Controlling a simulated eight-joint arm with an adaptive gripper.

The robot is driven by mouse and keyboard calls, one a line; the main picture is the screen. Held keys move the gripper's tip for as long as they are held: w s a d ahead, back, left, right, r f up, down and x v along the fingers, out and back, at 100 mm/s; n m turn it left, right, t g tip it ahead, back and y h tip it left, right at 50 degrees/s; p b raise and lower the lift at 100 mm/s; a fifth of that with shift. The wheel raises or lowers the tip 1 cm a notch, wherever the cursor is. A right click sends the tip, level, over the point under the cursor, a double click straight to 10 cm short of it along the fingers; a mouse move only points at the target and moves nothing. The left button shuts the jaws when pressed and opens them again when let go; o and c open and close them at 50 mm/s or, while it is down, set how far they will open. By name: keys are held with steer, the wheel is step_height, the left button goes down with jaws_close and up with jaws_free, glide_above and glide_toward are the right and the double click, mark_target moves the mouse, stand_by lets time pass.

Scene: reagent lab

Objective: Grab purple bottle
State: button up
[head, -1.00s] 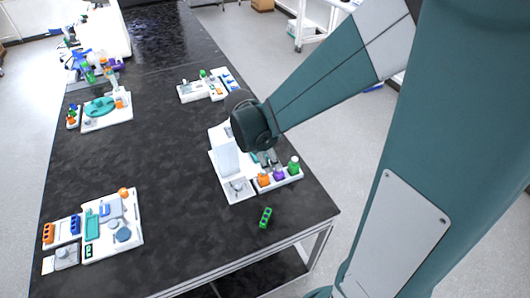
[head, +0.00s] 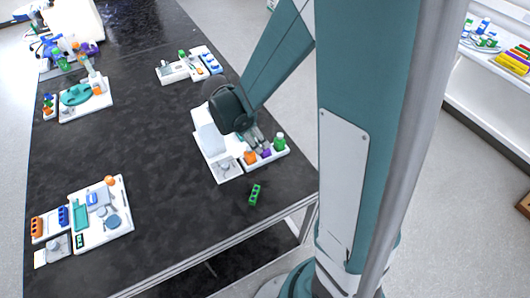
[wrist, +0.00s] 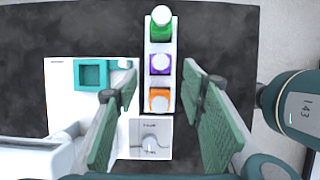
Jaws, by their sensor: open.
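The purple bottle (wrist: 160,63) stands in the middle of a narrow white rack (wrist: 174,47), between a green bottle (wrist: 161,24) and an orange bottle (wrist: 160,99). In the head view the purple bottle (head: 266,153) is small, at the near right part of the table. My gripper (wrist: 158,78) is open and empty. In the wrist view its two green-padded fingers frame the rack from left and right, with the purple bottle a little beyond the fingertips. In the head view my gripper (head: 256,138) is just behind the bottles; its height above them is hard to tell.
A green block (head: 254,195) lies on the black table in front. Other trays stand at left (head: 126,228) and back. The table's middle is clear.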

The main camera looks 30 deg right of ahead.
mark_target(265, 152)
steer(key=shift+x, duration=1.05)
steer(key=shift+b+x, duration=0.55)
steer(key=shift+x, duration=2.05)
steer(key=shift+d+r, duration=0.1)
steer(key=shift+d, duration=0.1)
steer(key=shift+c, duration=0.7)
steer(key=c, duration=0.9)
